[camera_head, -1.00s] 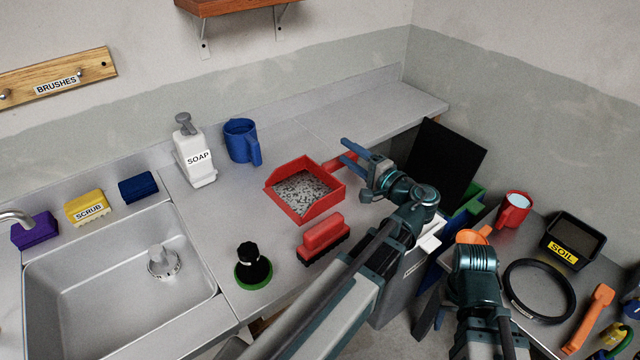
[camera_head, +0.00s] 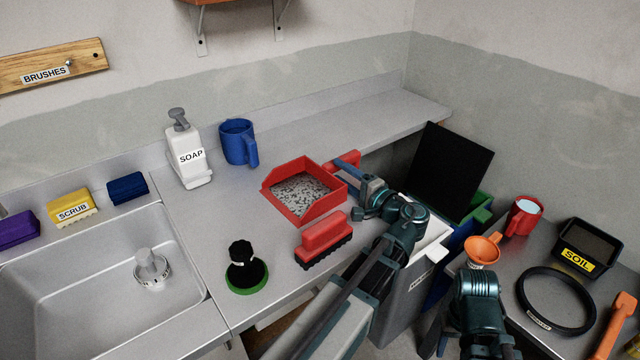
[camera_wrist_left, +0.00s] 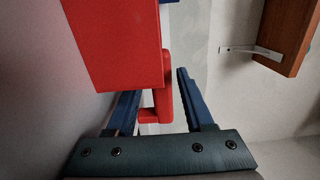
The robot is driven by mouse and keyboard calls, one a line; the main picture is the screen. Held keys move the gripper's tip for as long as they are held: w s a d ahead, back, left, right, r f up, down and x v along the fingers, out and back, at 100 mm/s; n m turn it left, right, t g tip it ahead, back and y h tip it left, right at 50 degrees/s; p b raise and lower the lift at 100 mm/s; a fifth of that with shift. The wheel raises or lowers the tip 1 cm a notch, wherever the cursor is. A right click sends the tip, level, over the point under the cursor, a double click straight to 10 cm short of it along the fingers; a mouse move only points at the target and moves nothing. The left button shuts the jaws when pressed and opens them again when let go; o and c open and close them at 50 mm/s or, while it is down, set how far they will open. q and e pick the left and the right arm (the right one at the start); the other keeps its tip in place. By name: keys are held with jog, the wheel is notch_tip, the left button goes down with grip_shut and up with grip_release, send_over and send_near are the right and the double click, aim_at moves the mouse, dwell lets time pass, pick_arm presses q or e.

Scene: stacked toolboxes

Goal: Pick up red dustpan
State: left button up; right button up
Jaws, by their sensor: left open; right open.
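The red dustpan (camera_head: 312,215) lies on the grey counter with grey speckled debris in it. Its handle (camera_head: 347,158) points to the back right. My left gripper (camera_head: 344,172) is open at the handle. In the left wrist view the dustpan (camera_wrist_left: 115,45) fills the upper left and covers part of one finger. The red handle (camera_wrist_left: 162,95) appears between the two blue fingers of the left gripper (camera_wrist_left: 155,105), and I cannot tell whether they touch it. My right arm's wrist shows at the lower right; its fingers are hidden.
A red brush (camera_head: 323,240) and a green-based black scrubber (camera_head: 246,275) stand in front of the dustpan. A blue mug (camera_head: 236,143) and soap bottle (camera_head: 187,157) stand behind left. The sink (camera_head: 95,265) is left. Bins (camera_head: 410,285) stand below the counter's right edge.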

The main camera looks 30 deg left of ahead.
aim_at(336, 169)
pick_arm(q)
jog(key=shift+x, duration=2.5)
grip_shut()
